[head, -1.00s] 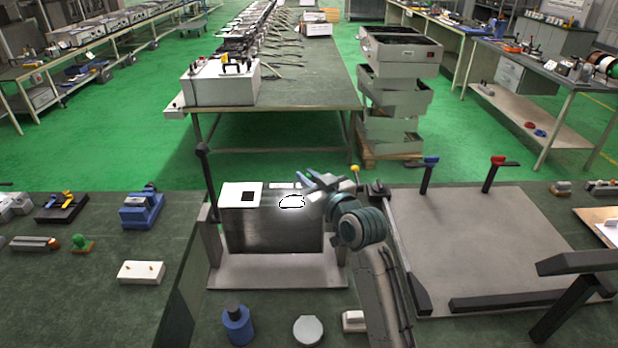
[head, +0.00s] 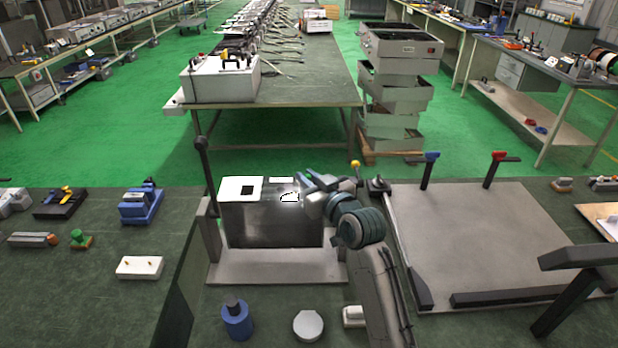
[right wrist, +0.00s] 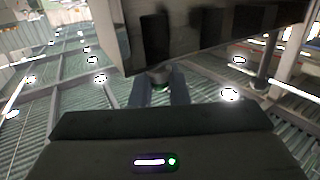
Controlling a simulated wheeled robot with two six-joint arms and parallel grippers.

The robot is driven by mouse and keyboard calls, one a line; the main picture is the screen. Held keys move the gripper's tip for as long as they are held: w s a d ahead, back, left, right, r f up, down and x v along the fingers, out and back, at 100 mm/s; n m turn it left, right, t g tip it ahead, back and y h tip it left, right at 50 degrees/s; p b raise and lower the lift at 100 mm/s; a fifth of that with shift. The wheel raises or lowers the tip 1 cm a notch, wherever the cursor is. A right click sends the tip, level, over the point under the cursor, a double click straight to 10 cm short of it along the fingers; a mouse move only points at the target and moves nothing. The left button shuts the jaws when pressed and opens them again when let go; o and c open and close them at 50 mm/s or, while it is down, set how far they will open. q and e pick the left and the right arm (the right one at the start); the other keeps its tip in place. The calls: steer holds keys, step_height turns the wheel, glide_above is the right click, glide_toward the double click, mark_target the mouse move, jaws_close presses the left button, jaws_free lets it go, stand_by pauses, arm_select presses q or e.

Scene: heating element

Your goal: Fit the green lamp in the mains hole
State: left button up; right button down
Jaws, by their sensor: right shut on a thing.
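My right gripper (head: 311,186) is at the upper right edge of the dark box (head: 275,228), which stands in a fixture on the bench. In the right wrist view the fingers (right wrist: 163,86) are shut on a small piece with a trace of green, probably the green lamp (right wrist: 161,91); it is mostly hidden. Its tip is close under the box's dark panel (right wrist: 195,42). A dark rectangular opening (right wrist: 155,36) shows in that panel; I cannot tell whether it is the mains hole. Contact between piece and panel is unclear. My left gripper is out of view.
A blue bottle (head: 237,321), a round white-topped item (head: 308,326) and a small white block (head: 353,316) stand in front of the fixture. A grey board (head: 480,240) with red and blue handled clamps lies to the right. Small parts lie on the left bench.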

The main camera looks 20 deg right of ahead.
steer(key=shift+f+b, duration=0.5)
steer(key=shift+f, duration=0.4)
steer(key=c, duration=1.3)
jaws_free()
steer(key=shift+s, duration=0.1)
steer(key=shift+s+d+f, duration=0.1)
steer(key=shift+s, duration=0.2)
steer(key=shift+b+v, duration=1.6)
steer(key=shift+v, duration=3.45)
